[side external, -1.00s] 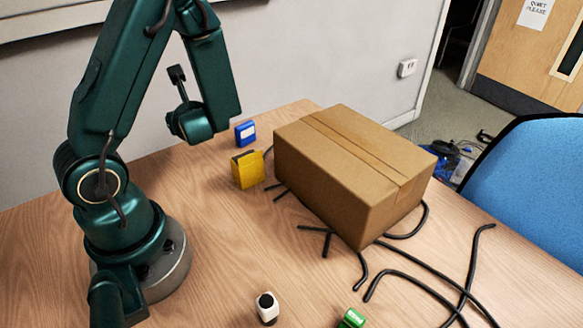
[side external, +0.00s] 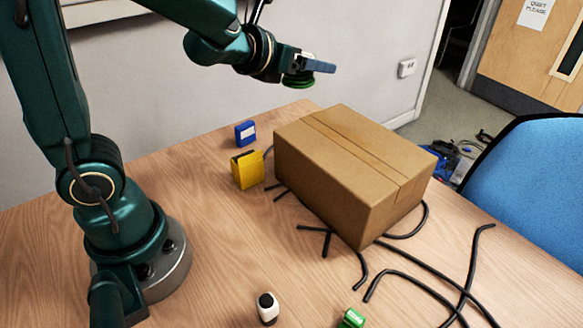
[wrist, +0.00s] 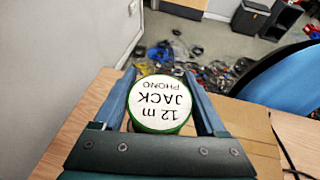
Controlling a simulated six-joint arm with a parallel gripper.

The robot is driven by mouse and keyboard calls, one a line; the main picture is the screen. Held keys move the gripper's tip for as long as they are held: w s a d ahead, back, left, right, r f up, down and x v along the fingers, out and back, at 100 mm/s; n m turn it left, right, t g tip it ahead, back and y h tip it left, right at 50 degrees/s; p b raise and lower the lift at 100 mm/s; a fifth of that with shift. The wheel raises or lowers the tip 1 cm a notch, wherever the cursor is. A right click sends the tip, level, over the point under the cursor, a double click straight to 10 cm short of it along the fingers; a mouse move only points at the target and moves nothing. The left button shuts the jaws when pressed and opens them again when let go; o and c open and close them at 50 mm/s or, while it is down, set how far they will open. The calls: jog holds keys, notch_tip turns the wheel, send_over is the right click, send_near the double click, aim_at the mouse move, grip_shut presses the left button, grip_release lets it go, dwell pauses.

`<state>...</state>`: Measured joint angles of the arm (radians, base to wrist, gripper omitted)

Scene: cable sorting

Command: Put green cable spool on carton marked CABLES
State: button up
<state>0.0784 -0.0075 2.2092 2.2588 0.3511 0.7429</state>
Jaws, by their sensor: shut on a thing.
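The green cable spool (side external: 298,80) is held in my gripper (side external: 318,68), up in the air behind and above the carton's far edge. In the wrist view the spool (wrist: 160,104) sits between the two blue-grey fingers, its white label face reading "12 m JACK PHONO". The brown cardboard carton (side external: 345,160) stands closed on the table, its top clear. No CABLES marking shows on the faces I can see. Part of the carton (wrist: 245,125) also shows below and right of the spool in the wrist view. The spool and carton are apart.
A yellow item (side external: 247,170) and a blue item (side external: 245,134) stand left of the carton. Black cables (side external: 410,280) lie around its base and to the right. A white item (side external: 267,308) and a small green item (side external: 351,318) are at the front. A blue chair (side external: 530,165) is at right.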

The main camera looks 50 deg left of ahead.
jog(key=d+r+m+h, duration=0.2)
jog(key=d+r+h, duration=0.1)
jog(key=d, duration=0.1)
send_over(376, 145)
notch_tip(376, 145, down, 7)
jog(key=shift+r, duration=0.1)
jog(key=shift+f, duration=2.1)
jog(key=shift+f, duration=0.1)
jog(key=o, duration=1.4)
